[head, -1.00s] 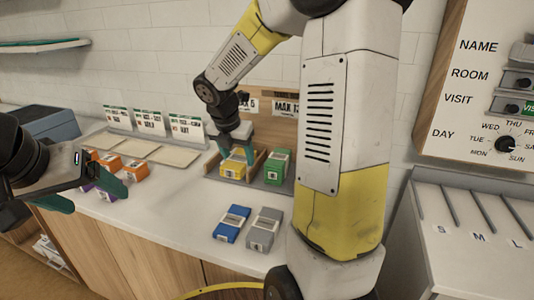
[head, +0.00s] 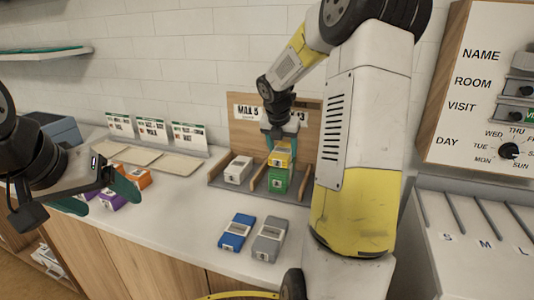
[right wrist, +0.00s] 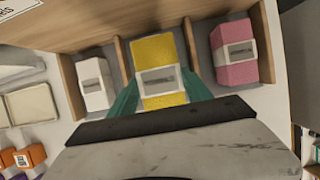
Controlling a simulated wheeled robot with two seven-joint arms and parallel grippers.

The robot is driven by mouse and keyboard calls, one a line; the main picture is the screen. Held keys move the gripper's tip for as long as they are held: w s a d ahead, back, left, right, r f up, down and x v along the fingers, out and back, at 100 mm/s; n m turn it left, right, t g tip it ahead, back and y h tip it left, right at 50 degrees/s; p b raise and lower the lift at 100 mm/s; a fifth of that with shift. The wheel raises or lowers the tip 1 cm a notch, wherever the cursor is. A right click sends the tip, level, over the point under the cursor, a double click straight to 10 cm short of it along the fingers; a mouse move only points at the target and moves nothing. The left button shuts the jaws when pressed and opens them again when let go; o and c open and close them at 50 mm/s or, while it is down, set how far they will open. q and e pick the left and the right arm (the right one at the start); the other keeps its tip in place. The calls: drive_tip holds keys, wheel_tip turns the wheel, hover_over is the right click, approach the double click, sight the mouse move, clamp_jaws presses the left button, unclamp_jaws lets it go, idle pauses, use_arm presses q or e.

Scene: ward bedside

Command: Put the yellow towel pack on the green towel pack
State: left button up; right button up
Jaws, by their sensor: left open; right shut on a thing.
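The yellow towel pack (head: 281,159) is held between the teal fingers of my right gripper (head: 279,148), which is shut on it. In the right wrist view the yellow pack (right wrist: 157,52) lies between the fingers. The green towel pack (head: 279,181) stands in a bay of the wooden rack, directly under the yellow one. The two look touching or nearly so; I cannot tell whether there is a gap. The green pack is hidden in the wrist view. My left gripper (head: 97,195) is open and empty over the counter at the left.
A white pack (head: 238,169) sits in the bay to the left, and a pink pack (right wrist: 235,54) in the bay on the other side. Blue (head: 236,232) and grey (head: 268,238) packs lie on the counter in front. Orange and purple packs are at the left.

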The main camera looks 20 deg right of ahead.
sight(282, 149)
drive_tip(key=shift+w+d+f, duration=0.1)
drive_tip(key=shift+w+d, duration=0.1)
drive_tip(key=shift+w, duration=0.3)
drive_tip(key=shift+w+d, duration=0.2)
drive_tip(key=shift+w, duration=0.3)
drive_tip(key=shift+w+f, duration=0.15)
drive_tip(key=shift+f, duration=1.65)
drive_tip(key=o, duration=1.4)
drive_tip(key=shift+f, duration=0.1)
